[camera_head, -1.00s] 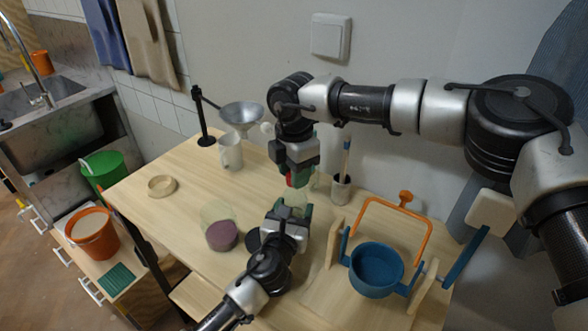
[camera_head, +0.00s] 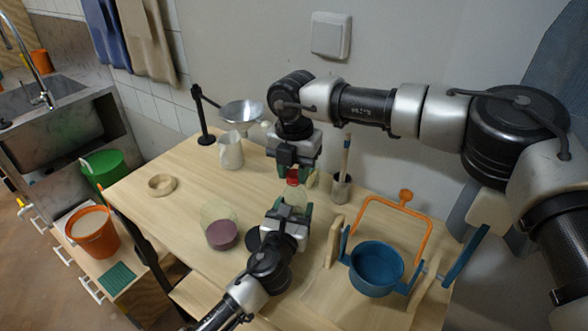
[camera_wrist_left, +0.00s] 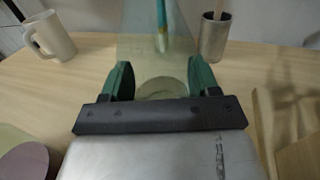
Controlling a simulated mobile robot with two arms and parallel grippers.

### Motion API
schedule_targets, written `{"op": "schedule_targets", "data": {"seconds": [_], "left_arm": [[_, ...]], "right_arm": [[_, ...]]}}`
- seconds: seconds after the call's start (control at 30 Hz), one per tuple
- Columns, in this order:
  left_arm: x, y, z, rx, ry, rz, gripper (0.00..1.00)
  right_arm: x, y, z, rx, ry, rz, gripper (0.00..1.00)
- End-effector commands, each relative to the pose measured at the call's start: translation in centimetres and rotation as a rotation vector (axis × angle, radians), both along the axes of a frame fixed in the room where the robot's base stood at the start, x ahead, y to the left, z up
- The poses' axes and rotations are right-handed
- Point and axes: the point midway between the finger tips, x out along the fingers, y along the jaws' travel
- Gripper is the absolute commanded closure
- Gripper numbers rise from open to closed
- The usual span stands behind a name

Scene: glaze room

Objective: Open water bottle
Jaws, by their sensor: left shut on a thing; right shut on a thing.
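A clear, pale green water bottle (camera_head: 295,197) stands on the wooden table with a red cap (camera_head: 293,178) at its top. My left gripper (camera_head: 290,212) is shut around the bottle's body from the near side. In the left wrist view the see-through bottle (camera_wrist_left: 150,48) is between the green-padded fingers (camera_wrist_left: 160,82); its top is out of that view. My right gripper (camera_head: 295,172) points down from above and is shut on the red cap. Whether the cap is still seated on the neck cannot be told.
A metal cup (camera_head: 341,187) holding a brush stands behind right of the bottle. A white mug (camera_head: 230,152), a funnel on a stand (camera_head: 241,112), a ring (camera_head: 162,185) and a purple-based jar (camera_head: 221,234) are to the left. A blue pot in a frame (camera_head: 376,270) is at right.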

Motion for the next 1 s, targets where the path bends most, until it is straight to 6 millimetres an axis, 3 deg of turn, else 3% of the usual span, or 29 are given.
{"op": "schedule_targets", "data": {"seconds": [0.07,0.1,0.23,0.57,0.9,1.0], "left_arm": [[0.0,0.0,-0.1,0.001,0.003,0.001,1.00],[0.0,0.0,-0.1,0.001,0.003,0.001,1.00],[0.0,0.0,-0.1,0.001,0.003,0.001,1.00],[0.0,0.0,-0.1,0.002,0.003,0.001,1.00],[0.0,0.0,-0.2,0.002,0.003,0.001,1.00],[0.0,0.0,-0.1,0.002,0.003,0.001,1.00]], "right_arm": [[0.0,0.0,0.0,0.000,0.000,-0.001,0.96],[0.0,0.0,0.0,0.000,0.000,-0.002,0.62],[0.0,0.0,0.0,0.000,0.000,-0.002,0.42],[0.0,0.0,0.3,0.001,-0.001,-0.003,0.42],[0.0,0.0,4.3,0.000,-0.002,-0.004,0.42],[0.0,0.0,4.7,0.001,-0.001,-0.020,0.46]]}}
